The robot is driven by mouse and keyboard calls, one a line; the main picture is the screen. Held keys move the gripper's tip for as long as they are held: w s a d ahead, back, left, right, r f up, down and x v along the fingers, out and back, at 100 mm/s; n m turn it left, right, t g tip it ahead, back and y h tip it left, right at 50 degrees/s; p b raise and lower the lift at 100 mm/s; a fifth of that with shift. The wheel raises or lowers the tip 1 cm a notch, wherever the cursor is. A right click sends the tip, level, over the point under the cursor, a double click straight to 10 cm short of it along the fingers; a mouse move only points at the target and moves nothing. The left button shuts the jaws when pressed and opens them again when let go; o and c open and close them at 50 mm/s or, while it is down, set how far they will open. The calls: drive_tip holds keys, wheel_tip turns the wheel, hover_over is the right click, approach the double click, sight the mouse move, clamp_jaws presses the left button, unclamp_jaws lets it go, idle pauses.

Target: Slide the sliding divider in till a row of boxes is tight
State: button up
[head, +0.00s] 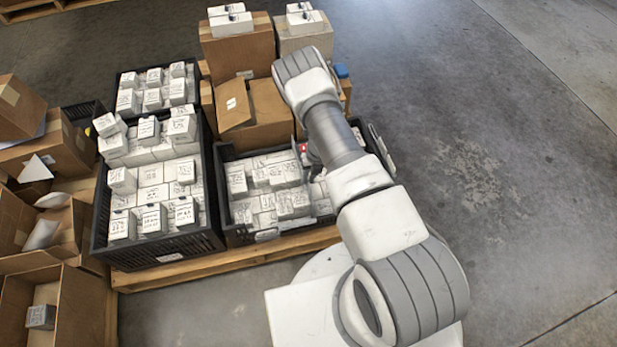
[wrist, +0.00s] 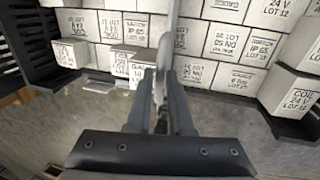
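In the wrist view, a thin pale grey upright plate, which looks like the sliding divider (wrist: 166,42), stands nearly edge-on among white labelled boxes. My gripper (wrist: 161,78) has its two fingers close on either side of the plate's near end and looks shut on it. White boxes (wrist: 120,33) stand left of the plate, and more boxes (wrist: 228,45) stand right of it. In the head view, my arm reaches over the right black crate (head: 238,234), which holds boxes (head: 268,190). My arm hides the gripper and much of that crate's right side there.
A fuller black crate (head: 165,249) stands left on the same wooden pallet (head: 190,272), with another box-filled crate behind. Brown cartons (head: 258,106) stand behind the right crate. Open cartons (head: 80,300) crowd the far left. The floor (head: 480,150) on the right is clear.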

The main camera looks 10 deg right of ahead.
clamp_jaws()
idle(1.1)
drive_tip(key=a, duration=0.5)
drive_tip(key=shift+a+b, duration=0.15)
drive_tip(key=shift+b, duration=0.25)
drive_tip(key=o, duration=0.5)
unclamp_jaws()
drive_tip(key=shift+d, duration=0.2)
drive_tip(key=d+r+p, duration=0.3)
drive_tip(key=r+p, duration=0.2)
drive_tip(key=r, duration=1.2)
drive_tip(key=shift+d+p, duration=0.2)
drive_tip(key=shift+p, duration=0.1)
